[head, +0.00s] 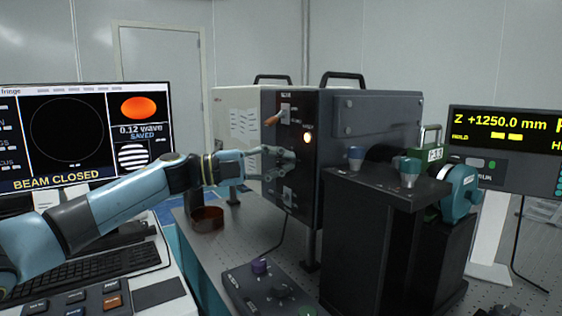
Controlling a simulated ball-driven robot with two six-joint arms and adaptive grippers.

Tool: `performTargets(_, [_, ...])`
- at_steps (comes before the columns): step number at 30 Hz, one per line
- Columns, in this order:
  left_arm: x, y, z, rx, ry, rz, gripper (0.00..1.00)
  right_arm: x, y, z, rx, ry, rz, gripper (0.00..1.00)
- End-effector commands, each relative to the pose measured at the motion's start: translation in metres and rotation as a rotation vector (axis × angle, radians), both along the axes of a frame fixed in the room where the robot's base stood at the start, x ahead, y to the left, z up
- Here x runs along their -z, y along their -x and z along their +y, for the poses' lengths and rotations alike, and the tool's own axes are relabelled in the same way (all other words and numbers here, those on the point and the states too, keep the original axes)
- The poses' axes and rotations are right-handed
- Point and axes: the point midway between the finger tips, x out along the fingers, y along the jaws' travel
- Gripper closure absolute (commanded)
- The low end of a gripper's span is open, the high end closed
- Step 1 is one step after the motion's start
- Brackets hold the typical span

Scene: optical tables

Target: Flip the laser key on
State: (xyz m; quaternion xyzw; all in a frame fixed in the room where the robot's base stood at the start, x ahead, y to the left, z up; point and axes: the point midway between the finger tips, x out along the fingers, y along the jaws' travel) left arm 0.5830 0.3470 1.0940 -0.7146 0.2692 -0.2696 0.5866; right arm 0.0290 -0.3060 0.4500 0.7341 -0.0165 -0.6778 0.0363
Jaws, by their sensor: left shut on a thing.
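My left gripper (279,161) reaches in from the left to the dark front panel of the laser box (345,150). Its fingers are shut on a small part at the panel, which I take to be the laser key. The fingers hide the key, so its angle cannot be told. Above the gripper, an orange lever (274,119) sticks out of the panel, and an amber lamp (307,138) glows beside it. My right gripper is not in view.
A monitor (85,135) at left reads "BEAM CLOSED". A control box with knobs (268,287) lies in front. A dark stand with teal knobs (385,187) and a yellow-digit readout (508,125) are at right.

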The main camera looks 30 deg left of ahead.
Motion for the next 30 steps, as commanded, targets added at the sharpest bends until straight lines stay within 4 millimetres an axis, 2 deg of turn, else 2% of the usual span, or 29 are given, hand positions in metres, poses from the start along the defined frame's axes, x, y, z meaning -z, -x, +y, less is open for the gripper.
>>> performTargets(12, [0.0033,0.0006,-0.0002,0.001,-0.164,-0.065,1.00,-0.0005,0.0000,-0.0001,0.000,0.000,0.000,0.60])
performTargets(28, [0.0042,0.0009,-0.0004,0.002,-0.183,-0.072,1.00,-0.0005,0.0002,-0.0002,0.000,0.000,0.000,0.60])
performTargets(29, [0.0043,0.0009,-0.0005,0.002,-0.183,-0.072,0.89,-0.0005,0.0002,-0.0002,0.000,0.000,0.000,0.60])
performTargets(30, [0.0043,0.0009,-0.0005,0.003,-0.183,-0.072,0.83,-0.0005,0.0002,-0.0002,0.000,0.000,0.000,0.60])
